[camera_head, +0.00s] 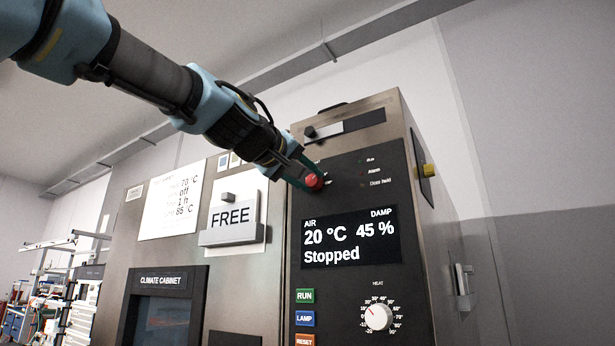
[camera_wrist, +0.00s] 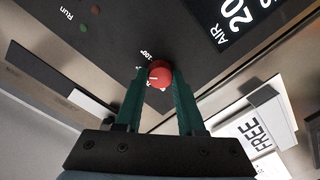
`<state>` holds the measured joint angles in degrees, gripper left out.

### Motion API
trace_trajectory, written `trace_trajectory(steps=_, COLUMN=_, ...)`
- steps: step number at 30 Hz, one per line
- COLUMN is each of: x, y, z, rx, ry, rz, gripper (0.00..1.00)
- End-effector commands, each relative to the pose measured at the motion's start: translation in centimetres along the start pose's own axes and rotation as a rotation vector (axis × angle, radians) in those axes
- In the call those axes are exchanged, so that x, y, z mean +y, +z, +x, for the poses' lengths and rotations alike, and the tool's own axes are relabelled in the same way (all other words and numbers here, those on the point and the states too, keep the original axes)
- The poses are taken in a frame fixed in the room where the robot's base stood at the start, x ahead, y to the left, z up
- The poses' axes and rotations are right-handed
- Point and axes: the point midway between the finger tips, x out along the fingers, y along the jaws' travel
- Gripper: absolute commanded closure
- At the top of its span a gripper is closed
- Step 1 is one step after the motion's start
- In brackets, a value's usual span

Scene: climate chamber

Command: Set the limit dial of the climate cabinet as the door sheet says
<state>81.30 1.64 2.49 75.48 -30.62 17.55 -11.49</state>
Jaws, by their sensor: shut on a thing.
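The climate cabinet (camera_head: 275,240) fills the middle of the head view, with a dark control panel on its right part. The red limit dial (camera_head: 313,181) sits on the upper left of that panel. My gripper (camera_head: 306,178) is at the dial, its green fingers on either side of it. In the wrist view the dial (camera_wrist: 159,73) lies between the fingertips of my gripper (camera_wrist: 160,82), with a white pointer mark; most of its scale is hidden. The door sheet (camera_head: 169,203) shows 70 °C, off, 1 h and 85 °C; its labels are too blurred to read.
The display (camera_head: 350,237) reads AIR 20 °C, DAMP 45 %, Stopped. A white heat dial (camera_head: 378,317) and RUN (camera_head: 305,296), LAMP and RESET buttons sit below. A FREE sign (camera_head: 231,216) in a holder sticks out left of the panel.

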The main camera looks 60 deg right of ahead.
Motion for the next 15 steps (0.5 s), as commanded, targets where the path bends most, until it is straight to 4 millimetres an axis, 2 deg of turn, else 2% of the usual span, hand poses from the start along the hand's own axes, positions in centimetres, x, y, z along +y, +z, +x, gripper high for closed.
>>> trace_trajectory(steps=9, x=-0.05, y=0.06, z=0.03, rx=-0.002, ry=-0.001, rz=-0.001, gripper=1.00)
trace_trajectory(steps=10, x=-0.05, y=0.06, z=0.03, rx=-0.002, ry=-0.001, rz=-0.001, gripper=0.61)
trace_trajectory(steps=15, x=-0.04, y=0.04, z=0.02, rx=-0.001, ry=-0.001, rz=0.000, gripper=0.42)
